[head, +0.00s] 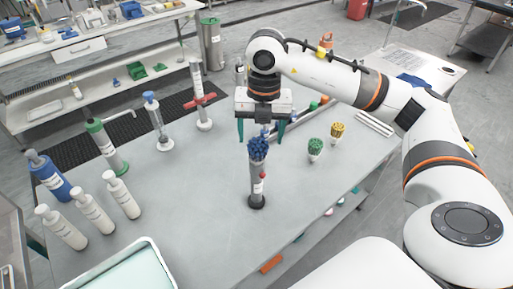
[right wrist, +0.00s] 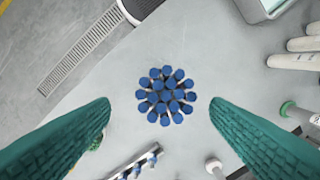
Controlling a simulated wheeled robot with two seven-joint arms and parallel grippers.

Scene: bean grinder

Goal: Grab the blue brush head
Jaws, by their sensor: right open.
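The blue brush head (head: 258,148) is a round cluster of blue bristle tips, standing upright on top of a dark grey cylindrical holder (head: 256,188) with a red mark. In the right wrist view the blue brush head (right wrist: 166,95) shows from above, between the two teal fingers and apart from both. My right gripper (head: 266,131) is open and empty, pointing down just above and around the level of the brush top. How much height separates them is hard to tell. My left gripper is not in view.
A green brush head (head: 315,146) and a yellow one (head: 337,130) stand to the right. A pale tray (head: 122,268) lies at the front left. The grey table (head: 190,200) is clear around the holder.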

